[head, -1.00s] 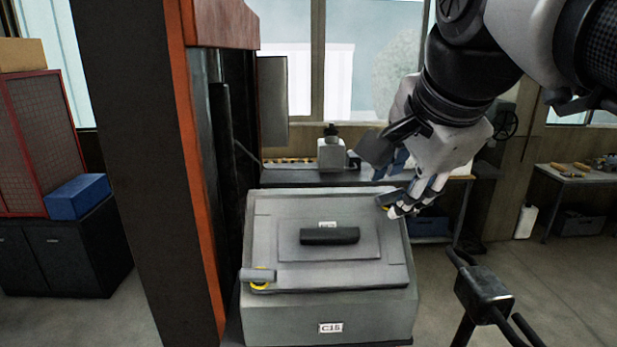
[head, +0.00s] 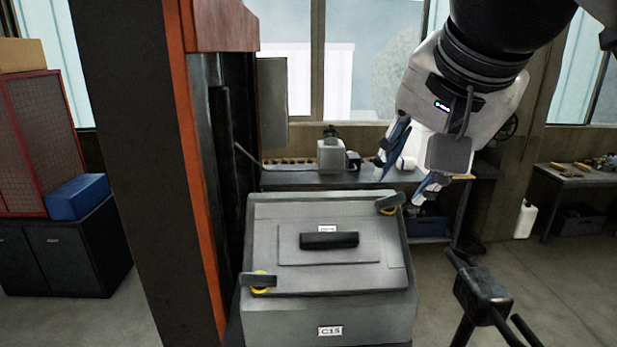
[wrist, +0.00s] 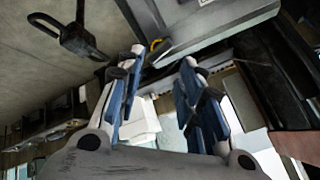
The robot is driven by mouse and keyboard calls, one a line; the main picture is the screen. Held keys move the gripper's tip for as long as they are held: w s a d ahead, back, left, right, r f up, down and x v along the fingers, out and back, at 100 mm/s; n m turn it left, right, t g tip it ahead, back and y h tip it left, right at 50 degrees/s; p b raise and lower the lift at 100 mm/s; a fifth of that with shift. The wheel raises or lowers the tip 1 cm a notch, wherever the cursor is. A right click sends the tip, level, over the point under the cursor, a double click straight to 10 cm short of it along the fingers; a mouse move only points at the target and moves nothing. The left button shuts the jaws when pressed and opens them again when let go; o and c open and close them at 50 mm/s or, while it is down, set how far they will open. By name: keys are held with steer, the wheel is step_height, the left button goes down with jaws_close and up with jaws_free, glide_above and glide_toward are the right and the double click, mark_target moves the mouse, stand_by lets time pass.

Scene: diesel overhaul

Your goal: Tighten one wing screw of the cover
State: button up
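The cover (head: 285,212) is a grey lid with a black handle (head: 330,240), lying on the grey box labelled C15 (head: 370,325). One wing screw (head: 258,281) with a yellow ring sits at the cover's front left. The other wing screw (head: 389,202), also over a yellow ring, sits at the back right corner. My gripper (head: 407,180) is open and empty, above and a little right of the back right screw, apart from it. In the wrist view my gripper (wrist: 160,75) shows spread fingers with nothing between them; the box corner and a yellow ring (wrist: 156,45) show beyond.
A dark post with an orange edge (head: 196,190) stands close at the box's left. A black stand (head: 484,290) is at the right front. A bench (head: 300,178) with a small grey device runs behind. Open floor lies to the right.

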mark_target(392, 199)
steer(key=f+n, duration=0.1)
steer(key=n, duration=0.8)
steer(key=w+f+n+b, duration=0.1)
steer(key=n, duration=0.9)
steer(key=f+n+b, duration=0.1)
steer(key=n, duration=0.9)
steer(key=shift+w, duration=0.4)
steer(key=shift+w+f, duration=0.25)
steer(key=shift+w, duration=0.1)
steer(key=shift+b, duration=0.3)
steer(key=shift+b+x, duration=0.85)
steer(key=shift+x, duration=1.1)
